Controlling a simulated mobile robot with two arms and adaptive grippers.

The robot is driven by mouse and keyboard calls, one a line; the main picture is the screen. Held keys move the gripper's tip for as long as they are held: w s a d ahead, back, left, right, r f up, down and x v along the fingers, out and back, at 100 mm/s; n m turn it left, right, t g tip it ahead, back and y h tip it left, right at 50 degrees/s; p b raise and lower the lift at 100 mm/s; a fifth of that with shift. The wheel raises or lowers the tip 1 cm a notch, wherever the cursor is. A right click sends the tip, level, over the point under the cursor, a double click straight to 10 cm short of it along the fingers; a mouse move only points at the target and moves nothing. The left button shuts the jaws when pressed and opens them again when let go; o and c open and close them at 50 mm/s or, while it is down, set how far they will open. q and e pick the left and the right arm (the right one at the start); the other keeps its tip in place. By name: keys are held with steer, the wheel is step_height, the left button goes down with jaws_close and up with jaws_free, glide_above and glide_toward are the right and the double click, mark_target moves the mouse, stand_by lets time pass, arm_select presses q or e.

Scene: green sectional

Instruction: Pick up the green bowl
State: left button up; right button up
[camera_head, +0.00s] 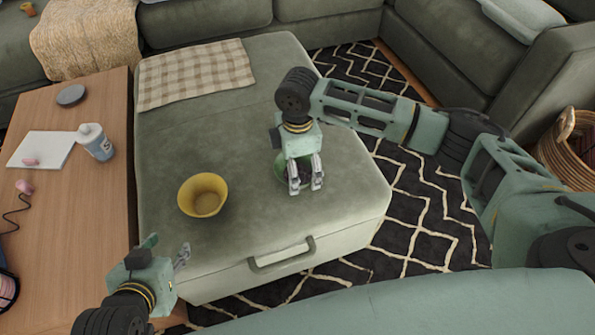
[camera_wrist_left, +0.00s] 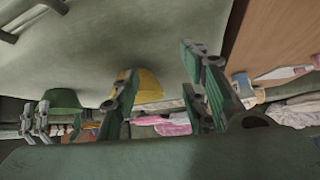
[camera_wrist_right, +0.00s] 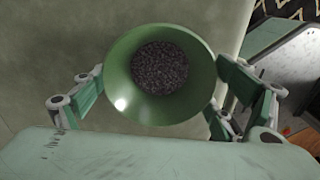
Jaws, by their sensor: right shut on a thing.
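The green bowl (camera_wrist_right: 122,68) is between the two fingers of my right gripper (camera_wrist_right: 160,82) in the right wrist view, with dark grainy contents inside. In the head view, my right gripper (camera_head: 306,186) reaches down over the ottoman's right part, shut on the bowl (camera_head: 281,171), which the fingers mostly hide. The green bowl also shows in the left wrist view (camera_wrist_left: 62,98). I cannot tell whether it touches the ottoman. My left gripper (camera_head: 167,250) is open and empty beside the ottoman's front left edge.
A yellow bowl (camera_head: 203,194) stands on the green ottoman (camera_head: 235,135), left of the green bowl. A checkered cloth (camera_head: 195,72) lies at the ottoman's back. A wooden table (camera_head: 95,215) on the left holds a bottle (camera_head: 95,142). A wicker basket (camera_head: 568,150) stands far right.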

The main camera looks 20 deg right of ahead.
steer(key=shift+c, duration=0.8)
steer(key=shift+r, duration=0.15)
